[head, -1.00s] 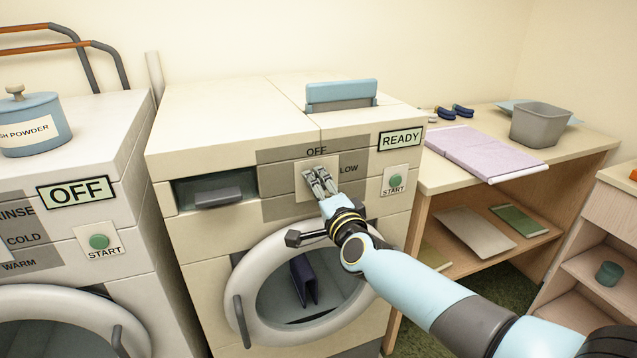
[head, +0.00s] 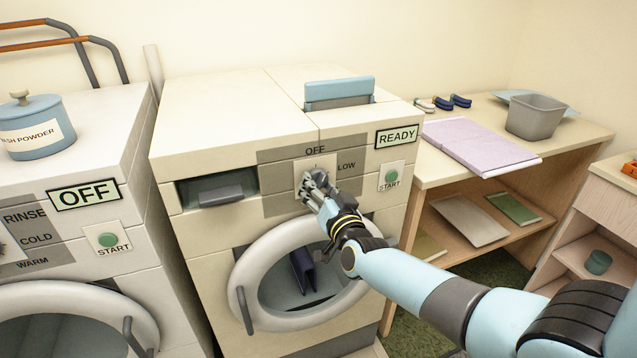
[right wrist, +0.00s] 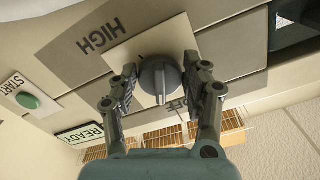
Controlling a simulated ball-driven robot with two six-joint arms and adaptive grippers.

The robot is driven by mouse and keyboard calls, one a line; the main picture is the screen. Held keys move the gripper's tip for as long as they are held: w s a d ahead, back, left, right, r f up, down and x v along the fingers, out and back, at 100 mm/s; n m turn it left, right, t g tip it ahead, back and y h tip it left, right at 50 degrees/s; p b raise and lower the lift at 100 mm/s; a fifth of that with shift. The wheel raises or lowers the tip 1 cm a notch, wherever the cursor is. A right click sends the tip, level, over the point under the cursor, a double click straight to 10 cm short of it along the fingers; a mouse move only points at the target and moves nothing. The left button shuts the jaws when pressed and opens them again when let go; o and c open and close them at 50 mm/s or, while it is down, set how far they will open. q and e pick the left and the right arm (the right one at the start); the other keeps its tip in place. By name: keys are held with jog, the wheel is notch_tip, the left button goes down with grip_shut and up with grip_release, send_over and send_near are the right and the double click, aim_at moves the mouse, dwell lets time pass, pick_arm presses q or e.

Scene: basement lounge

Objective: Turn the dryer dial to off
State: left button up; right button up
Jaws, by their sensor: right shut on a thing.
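The dryer (head: 235,125) stands in the middle of the head view, with OFF and LOW lettered round its dial panel and a READY display at upper right. In the right wrist view the grey dial (right wrist: 159,78) sits on a pale square plate, with HIGH lettered to one side and part of OFF showing beyond it. My right gripper (head: 314,184) is at the dial, and in the wrist view its two fingers (right wrist: 160,90) are shut on the dial from both sides. In the head view the gripper hides most of the dial. My left gripper is not in view.
The dryer's round door (head: 246,300) is below my right arm, with a dark blue item seen inside. A green START button (head: 392,177) is right of the dial. A washer with an OFF display (head: 84,194) stands at left. A table (head: 566,137) with lilac cloth stands at right.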

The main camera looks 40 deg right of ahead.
jog(key=shift+s+d+f+n+p, duration=0.1)
jog(key=shift+n+p, duration=0.25)
jog(key=shift+n, duration=0.8)
jog(key=shift+d+f+n+p, duration=0.1)
jog(key=shift+n+p, duration=0.25)
jog(key=shift+n, duration=0.8)
jog(key=o, duration=1.1)
jog(key=shift+r, duration=0.15)
jog(key=v, duration=1.2)
jog(key=shift+a, duration=0.1)
